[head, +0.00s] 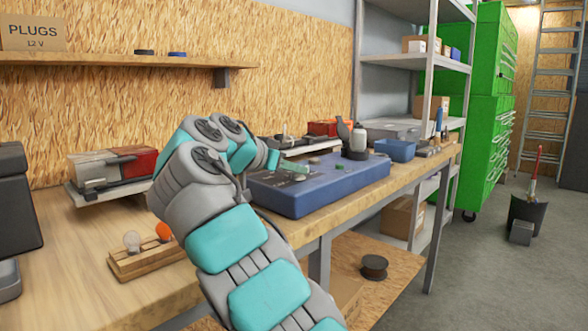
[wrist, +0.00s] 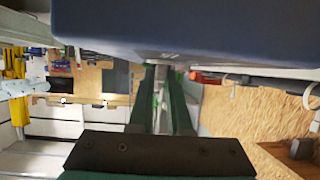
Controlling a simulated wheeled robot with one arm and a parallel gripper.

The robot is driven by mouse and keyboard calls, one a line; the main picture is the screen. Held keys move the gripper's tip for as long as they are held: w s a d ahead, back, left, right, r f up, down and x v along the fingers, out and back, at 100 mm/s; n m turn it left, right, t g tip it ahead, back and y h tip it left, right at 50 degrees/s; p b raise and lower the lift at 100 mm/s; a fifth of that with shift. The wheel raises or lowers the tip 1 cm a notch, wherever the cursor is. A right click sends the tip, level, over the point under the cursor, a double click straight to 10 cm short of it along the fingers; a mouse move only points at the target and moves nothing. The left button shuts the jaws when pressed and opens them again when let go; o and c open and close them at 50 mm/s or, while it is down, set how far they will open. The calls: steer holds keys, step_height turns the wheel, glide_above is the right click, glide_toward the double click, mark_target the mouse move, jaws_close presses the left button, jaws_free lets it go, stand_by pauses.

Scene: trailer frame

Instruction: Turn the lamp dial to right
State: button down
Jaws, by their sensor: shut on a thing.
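A blue test box (head: 330,187) lies on the workbench with small knobs and markings on its top. My gripper (head: 303,167) reaches over the left part of this top, with its fingertips low at the panel. In the wrist view the dark blue box (wrist: 230,28) fills the upper part, with a small pale marking at its edge. My gripper (wrist: 164,72) is shut there on a small dial, mostly hidden between the fingertips. I cannot read the dial's label or its pointer.
A wooden block with two bulbs (head: 146,252) stands at the front left. A red and grey unit (head: 112,165) sits behind it. A dark bottle-like item (head: 357,142) and a blue bin (head: 396,150) are right of my gripper. A shelf (head: 110,59) runs above.

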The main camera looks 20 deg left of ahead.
steer(key=shift+r+m+h, duration=0.15)
steer(key=shift+m+h, duration=0.15)
steer(key=shift+h, duration=0.1)
stand_by(0.6)
steer(key=c, duration=0.9)
jaws_free()
steer(key=shift+o, duration=0.2)
